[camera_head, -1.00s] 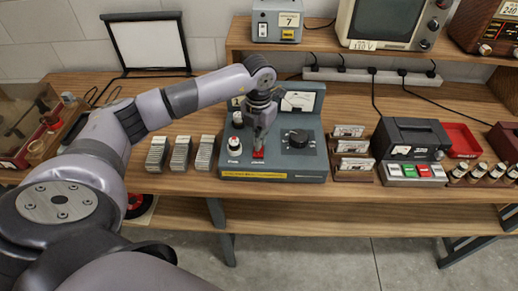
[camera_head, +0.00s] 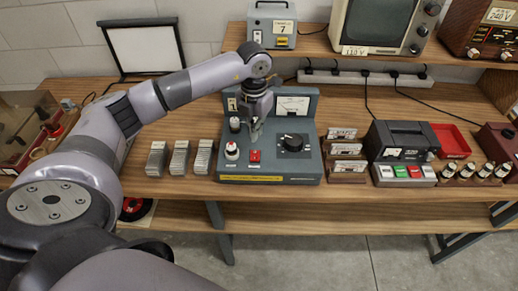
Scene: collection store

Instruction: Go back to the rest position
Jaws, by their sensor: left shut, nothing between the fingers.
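My left gripper (camera_head: 254,134) is shut and empty. It points down above the grey-blue instrument box (camera_head: 272,180) in the middle of the bench. The red switch (camera_head: 254,156) on the box shows just below the fingertips, with a small gap in the picture. The box also has a large black knob (camera_head: 293,142), a white-capped knob (camera_head: 231,151) and a meter (camera_head: 293,104) on its raised back, partly hidden by the gripper. My right gripper is out of view.
Stacks of grey plates (camera_head: 180,158) stand left of the box. Cassettes (camera_head: 346,150), a black device (camera_head: 401,141) and a red tray (camera_head: 452,140) stand to its right. A power strip (camera_head: 366,78) runs behind. A shelf (camera_head: 300,45) with a monitor overhangs the back.

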